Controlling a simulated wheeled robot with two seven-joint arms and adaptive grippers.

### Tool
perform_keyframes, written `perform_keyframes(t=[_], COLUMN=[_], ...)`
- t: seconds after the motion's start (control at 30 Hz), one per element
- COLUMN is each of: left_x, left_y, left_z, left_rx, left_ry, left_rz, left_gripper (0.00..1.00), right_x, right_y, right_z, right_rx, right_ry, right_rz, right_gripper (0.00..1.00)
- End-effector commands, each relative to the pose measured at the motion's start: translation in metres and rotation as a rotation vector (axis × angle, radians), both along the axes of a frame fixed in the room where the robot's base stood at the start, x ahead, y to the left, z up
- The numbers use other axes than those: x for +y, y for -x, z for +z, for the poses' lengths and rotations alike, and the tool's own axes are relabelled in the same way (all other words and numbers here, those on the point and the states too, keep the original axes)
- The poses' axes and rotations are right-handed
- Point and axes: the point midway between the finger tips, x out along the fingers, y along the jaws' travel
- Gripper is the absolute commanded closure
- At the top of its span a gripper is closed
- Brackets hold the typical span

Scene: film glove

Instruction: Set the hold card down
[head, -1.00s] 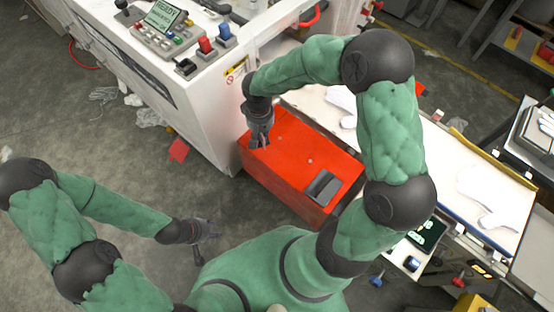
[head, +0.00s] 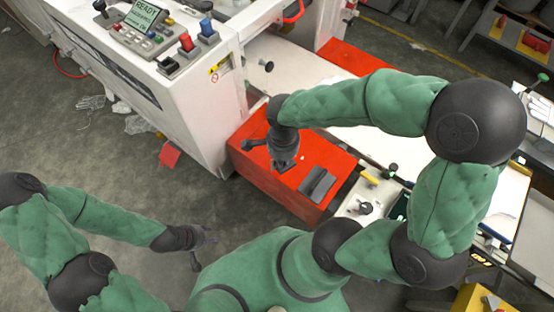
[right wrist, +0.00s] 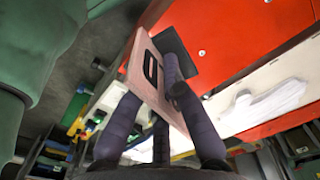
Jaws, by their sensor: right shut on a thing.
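The hold card (right wrist: 149,82) shows in the right wrist view as a thin pale pinkish plate with a dark slot-like mark. It is tilted between the dark fingers of my right gripper (right wrist: 165,105), which is shut on it. In the head view my right gripper (head: 284,163) points down over the red box top (head: 262,137), left of a dark rectangular pad (head: 318,183). The card is not distinct there, and I cannot tell if it touches the box. My left gripper (head: 205,243) hangs empty over the floor at lower left, its fingers apart.
A white machine (head: 195,95) with a READY display (head: 143,14) and coloured buttons stands left of the red box. A pale conveyor surface (head: 300,70) runs behind my right arm.

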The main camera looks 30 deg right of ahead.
Motion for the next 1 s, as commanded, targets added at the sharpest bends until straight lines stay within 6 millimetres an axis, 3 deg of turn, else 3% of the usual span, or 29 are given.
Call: perform_keyframes(t=[0.2, 0.47, 0.57, 1.0], left_x=[0.0, 0.0, 0.0, 0.0], left_y=[0.0, 0.0, 0.0, 0.0], left_z=[-0.006, -0.009, -0.012, -0.034], left_rx=[0.0, 0.0, 0.0, 0.0], left_ry=[0.0, 0.0, 0.0, 0.0], left_rz=[0.0, 0.0, 0.0, 0.0], left_gripper=[0.6, 0.6, 0.6, 0.6], right_x=[-0.002, -0.003, -0.004, -0.017], right_y=[0.033, 0.047, 0.04, -0.04], right_z=[-0.004, -0.008, -0.013, -0.05], right_rx=[-0.002, -0.001, 0.002, 0.001], right_ry=[-0.001, -0.001, -0.001, -0.001], right_rz=[-0.308, -0.477, -0.489, -0.488], right_gripper=[1.0, 1.0, 1.0, 1.0])
